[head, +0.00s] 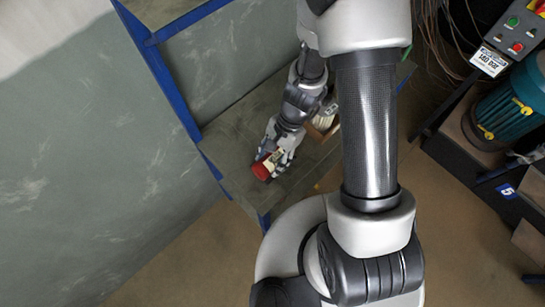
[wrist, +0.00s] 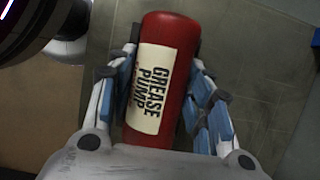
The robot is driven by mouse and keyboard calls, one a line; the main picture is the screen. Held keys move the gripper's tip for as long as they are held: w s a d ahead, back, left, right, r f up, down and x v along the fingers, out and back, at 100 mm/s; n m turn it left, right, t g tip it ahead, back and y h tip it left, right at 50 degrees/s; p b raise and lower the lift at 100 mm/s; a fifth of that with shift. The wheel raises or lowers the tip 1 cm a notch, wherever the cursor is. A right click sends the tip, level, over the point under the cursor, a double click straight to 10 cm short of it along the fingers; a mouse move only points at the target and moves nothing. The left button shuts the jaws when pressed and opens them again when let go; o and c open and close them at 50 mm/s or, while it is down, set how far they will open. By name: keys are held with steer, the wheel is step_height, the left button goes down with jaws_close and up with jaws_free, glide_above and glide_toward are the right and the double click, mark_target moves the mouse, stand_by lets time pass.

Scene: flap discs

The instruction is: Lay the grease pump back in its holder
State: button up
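The grease pump is a red cylinder with a cream label reading "GREASE PUMP" (wrist: 168,45). It lies lengthwise between the fingers of my gripper (wrist: 165,75) in the wrist view, and the blue-padded fingers press against both its sides. In the head view, the red end of the grease pump (head: 261,170) sticks out past my gripper (head: 273,160), low over the grey shelf. I cannot tell whether it touches the shelf. A light wooden piece (head: 322,127) is partly hidden behind my arm; I cannot tell whether it is the holder.
The grey shelf (head: 225,133) has blue frame posts (head: 170,85) at its left side. A green-grey wall (head: 80,150) stands at the left. On the right are a teal motor (head: 512,105) and a control box with buttons (head: 515,30). The brown floor lies below.

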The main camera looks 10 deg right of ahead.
steer(key=o, duration=0.5)
steer(key=v, duration=1.2)
steer(key=shift+r, duration=0.15)
steer(key=s+d+r+n+t+h, duration=0.1)
steer(key=s+r+n, duration=0.4)
steer(key=r, duration=0.5)
steer(key=s+d+r+n+t+h, duration=0.2)
steer(key=s+r+n+t, duration=0.4)
steer(key=r, duration=0.5)
steer(key=shift+d+h, duration=0.3)
steer(key=shift+d, duration=0.5)
